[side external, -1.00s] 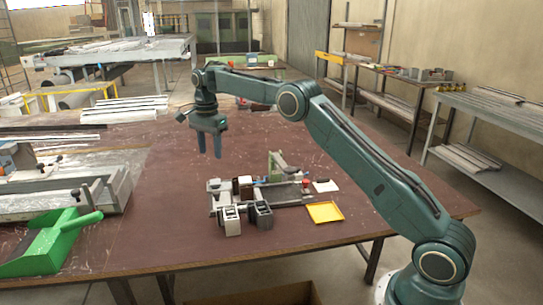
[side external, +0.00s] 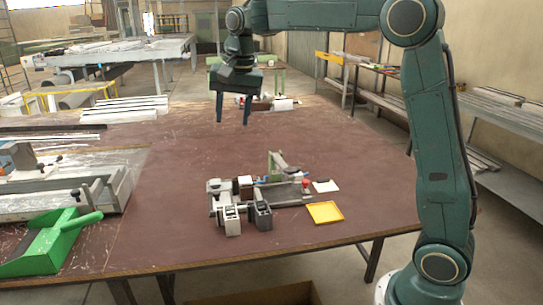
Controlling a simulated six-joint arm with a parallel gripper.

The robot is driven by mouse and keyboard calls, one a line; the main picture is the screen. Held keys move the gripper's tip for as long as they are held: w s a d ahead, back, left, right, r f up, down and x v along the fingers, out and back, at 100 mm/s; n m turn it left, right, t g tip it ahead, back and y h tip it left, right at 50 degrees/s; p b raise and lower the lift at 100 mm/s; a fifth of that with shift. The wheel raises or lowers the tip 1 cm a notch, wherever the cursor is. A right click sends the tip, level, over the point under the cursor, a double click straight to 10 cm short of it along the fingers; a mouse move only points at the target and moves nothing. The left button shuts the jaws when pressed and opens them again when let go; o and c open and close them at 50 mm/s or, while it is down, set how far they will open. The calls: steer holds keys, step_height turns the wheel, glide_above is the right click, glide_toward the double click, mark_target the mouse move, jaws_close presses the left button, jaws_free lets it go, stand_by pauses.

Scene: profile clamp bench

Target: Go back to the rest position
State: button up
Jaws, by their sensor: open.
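My gripper (side external: 232,122) is open and empty, pointing down, high above the far part of the brown bench (side external: 160,225). Its two dark fingers are apart and touch nothing. The clamp fixture (side external: 290,196) stands on the bench below and nearer the camera. It carries a green upright (side external: 275,165), a brown and white block and a small red part. My arm rises from the right and bends over at the top of the picture.
A light grey block (side external: 230,220) and a dark grey block (side external: 260,215) stand before the fixture. A yellow tray (side external: 325,212) and a white piece (side external: 326,186) lie to its right. A green dustpan (side external: 45,245) and a machine bed (side external: 75,190) are at left.

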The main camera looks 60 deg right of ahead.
steer(key=s+a+f+n+t, duration=0.1)
steer(key=s+n, duration=0.4)
steer(key=s, duration=1)
steer(key=s+a+f+n+t, duration=0.2)
steer(key=s+a+f+n, duration=0.1)
steer(key=s, duration=1.2)
steer(key=f+n, duration=0.1)
steer(key=n, duration=0.1)
steer(key=shift+a+f+n, duration=0.3)
steer(key=shift+f, duration=0.05)
